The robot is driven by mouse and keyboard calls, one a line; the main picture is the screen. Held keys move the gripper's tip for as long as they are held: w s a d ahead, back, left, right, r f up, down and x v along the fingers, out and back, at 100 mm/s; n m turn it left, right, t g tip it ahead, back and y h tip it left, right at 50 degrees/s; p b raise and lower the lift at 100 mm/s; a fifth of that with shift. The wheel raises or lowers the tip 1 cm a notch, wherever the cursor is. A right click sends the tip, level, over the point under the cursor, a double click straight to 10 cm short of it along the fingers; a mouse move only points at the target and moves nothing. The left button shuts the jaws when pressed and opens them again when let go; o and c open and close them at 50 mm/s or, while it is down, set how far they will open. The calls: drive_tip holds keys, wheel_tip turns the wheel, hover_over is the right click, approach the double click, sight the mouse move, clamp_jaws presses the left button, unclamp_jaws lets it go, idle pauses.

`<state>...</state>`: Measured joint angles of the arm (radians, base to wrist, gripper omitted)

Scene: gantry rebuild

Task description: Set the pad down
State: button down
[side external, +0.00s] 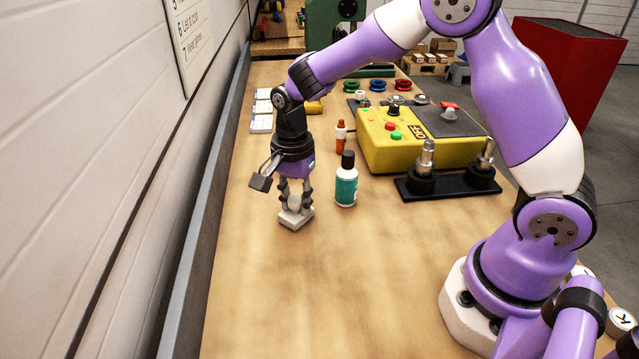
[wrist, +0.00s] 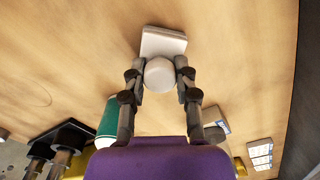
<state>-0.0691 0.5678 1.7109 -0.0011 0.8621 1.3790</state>
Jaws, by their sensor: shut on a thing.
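The pad (side external: 293,219) is a pale block with a rounded white knob on top. My gripper (side external: 295,195) points down and is shut on the knob, with the pad below its fingertips. In the wrist view the round knob (wrist: 160,74) sits between the two fingers, and the pad's flat base (wrist: 163,42) shows beyond it. The pad is at or just above the wooden bench; I cannot tell whether it touches.
A green bottle with a black cap (side external: 346,182) stands close to the right of my gripper. The bench front (side external: 330,290) is clear.

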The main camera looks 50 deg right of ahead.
sight(296, 198)
drive_tip(key=shift+f, duration=0.15)
drive_tip(key=c, duration=0.6)
unclamp_jaws()
wheel_tip(296, 198, up, 12)
drive_tip(key=s+d+r+n+t, duration=0.2)
drive_tip(key=s+n+t, duration=0.3)
drive_tip(key=s+n, duration=0.9)
drive_tip(key=shift+s+d+r+n+t, duration=0.2)
drive_tip(key=shift+s+r+n+t, duration=0.15)
drive_tip(key=shift+r+n, duration=0.25)
